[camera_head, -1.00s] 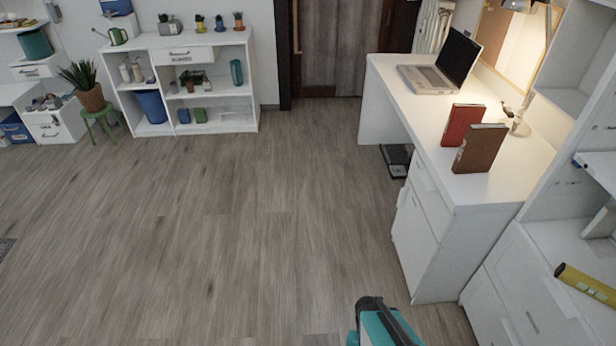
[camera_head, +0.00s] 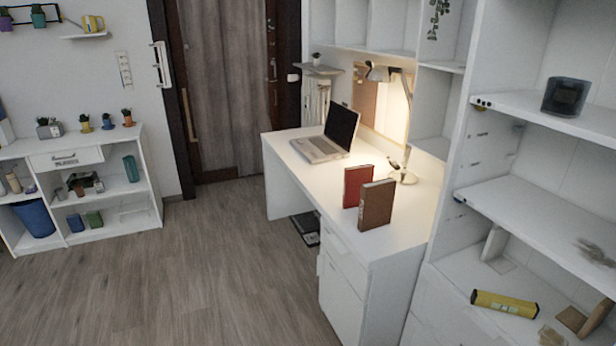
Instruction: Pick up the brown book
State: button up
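The brown book (camera_head: 376,205) stands upright on the white desk (camera_head: 335,219), near its front end. A red book (camera_head: 357,186) stands upright just behind it and to its left. The faces of both books are turned toward me, and their spines are at the left. My gripper is not in view now, so I cannot see its state or where it is relative to the book.
An open laptop (camera_head: 330,137) and a lit lamp (camera_head: 404,176) stand farther back on the desk. A tall white shelf unit (camera_head: 545,120) stands at the right, with a yellow object (camera_head: 504,303) on it. The wooden floor (camera_head: 190,290) left of the desk is clear.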

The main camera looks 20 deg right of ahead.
aim_at(376, 199)
jog(key=k, duration=0.65)
jog(key=u, duration=0.8)
jog(key=i, duration=1.9)
jog(key=z, duration=0.2)
